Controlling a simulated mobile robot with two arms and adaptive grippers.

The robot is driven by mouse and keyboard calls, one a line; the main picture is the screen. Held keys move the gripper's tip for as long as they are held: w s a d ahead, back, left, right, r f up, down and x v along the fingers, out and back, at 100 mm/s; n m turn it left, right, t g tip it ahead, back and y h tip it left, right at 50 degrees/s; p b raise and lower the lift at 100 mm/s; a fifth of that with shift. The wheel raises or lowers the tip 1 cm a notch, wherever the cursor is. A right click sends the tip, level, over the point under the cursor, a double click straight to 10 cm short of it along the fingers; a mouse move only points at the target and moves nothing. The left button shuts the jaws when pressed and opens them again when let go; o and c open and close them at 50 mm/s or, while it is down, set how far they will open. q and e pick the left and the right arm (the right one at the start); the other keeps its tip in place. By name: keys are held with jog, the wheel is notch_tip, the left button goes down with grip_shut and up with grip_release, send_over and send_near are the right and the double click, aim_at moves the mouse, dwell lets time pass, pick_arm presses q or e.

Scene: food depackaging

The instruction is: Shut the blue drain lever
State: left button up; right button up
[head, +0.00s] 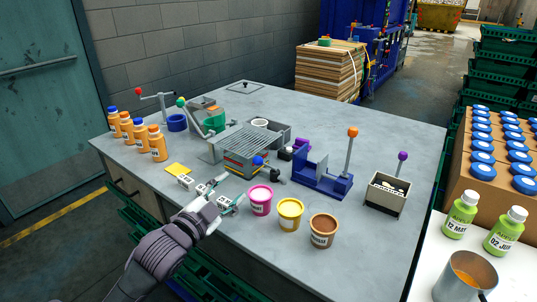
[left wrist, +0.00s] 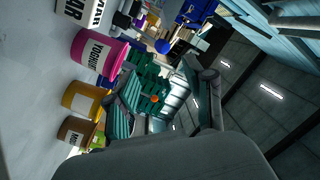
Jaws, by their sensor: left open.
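The blue ball of the drain lever (head: 258,161) is at the front of the grated machine (head: 240,146) on the grey table. The ball also shows in the left wrist view (left wrist: 162,46), beyond the fingers; how far the lever is turned I cannot tell. My left gripper (head: 219,196) is open and empty in front of the machine, to the lower left of the blue ball and apart from it. Its teal-padded fingers show in the left wrist view (left wrist: 166,98). My right gripper is in neither view.
A pink yoghurt cup (head: 260,200), a yellow cup (head: 290,214) and a brown cup (head: 323,230) stand right of my left gripper. White labelled blocks (head: 187,183) lie beside it. A dark blue press (head: 320,177) stands right of the machine. Several orange bottles (head: 157,143) stand left.

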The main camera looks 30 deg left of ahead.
aim_at(255, 163)
pick_arm(q)
jog(key=w, duration=0.4)
jog(key=w+p, duration=0.1)
jog(key=w, duration=0.7)
jog(key=shift+w+a+r+p, duration=0.25)
jog(key=shift+w+p, duration=0.05)
jog(key=shift+p, duration=0.05)
jog(key=shift+w, duration=0.4)
grip_shut()
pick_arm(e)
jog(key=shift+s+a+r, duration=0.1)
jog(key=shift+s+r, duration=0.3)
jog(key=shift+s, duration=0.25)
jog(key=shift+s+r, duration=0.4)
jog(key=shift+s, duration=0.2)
